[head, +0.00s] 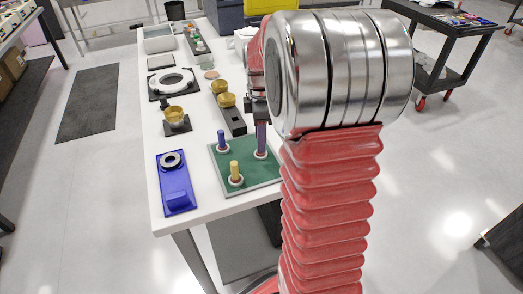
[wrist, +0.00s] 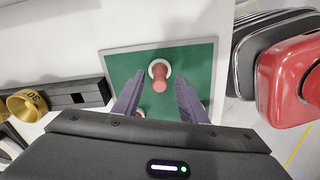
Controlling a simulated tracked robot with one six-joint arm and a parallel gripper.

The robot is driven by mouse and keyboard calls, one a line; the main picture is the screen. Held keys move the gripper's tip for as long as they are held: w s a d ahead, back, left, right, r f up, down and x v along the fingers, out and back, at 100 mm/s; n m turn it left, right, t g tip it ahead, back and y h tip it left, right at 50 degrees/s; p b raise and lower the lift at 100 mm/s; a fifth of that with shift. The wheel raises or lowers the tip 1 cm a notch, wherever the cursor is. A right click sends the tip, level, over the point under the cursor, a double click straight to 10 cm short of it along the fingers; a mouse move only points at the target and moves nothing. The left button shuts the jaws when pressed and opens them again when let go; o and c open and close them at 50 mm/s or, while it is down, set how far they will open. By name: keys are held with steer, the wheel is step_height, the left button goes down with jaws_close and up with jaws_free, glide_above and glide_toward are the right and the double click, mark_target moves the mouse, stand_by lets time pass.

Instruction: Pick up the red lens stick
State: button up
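The red lens stick (wrist: 160,80) stands in a white ring on the green board (wrist: 192,55) in the wrist view. My gripper (wrist: 161,90) is open, with one purple finger on each side of the stick; a gap shows on both sides. In the head view my gripper (head: 261,140) is over the right part of the green board (head: 252,178), and its finger and arm hide the red stick there.
A blue fixture with a ring (head: 176,190) lies left of the board. A black rail with gold knobs (head: 229,115) and a gold cup (head: 175,119) are behind it. Bare white table (head: 201,180) lies between the fixture and the board.

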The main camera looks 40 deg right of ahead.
steer(key=shift+f, duration=1.15)
steer(key=shift+c, duration=0.5)
jaws_close()
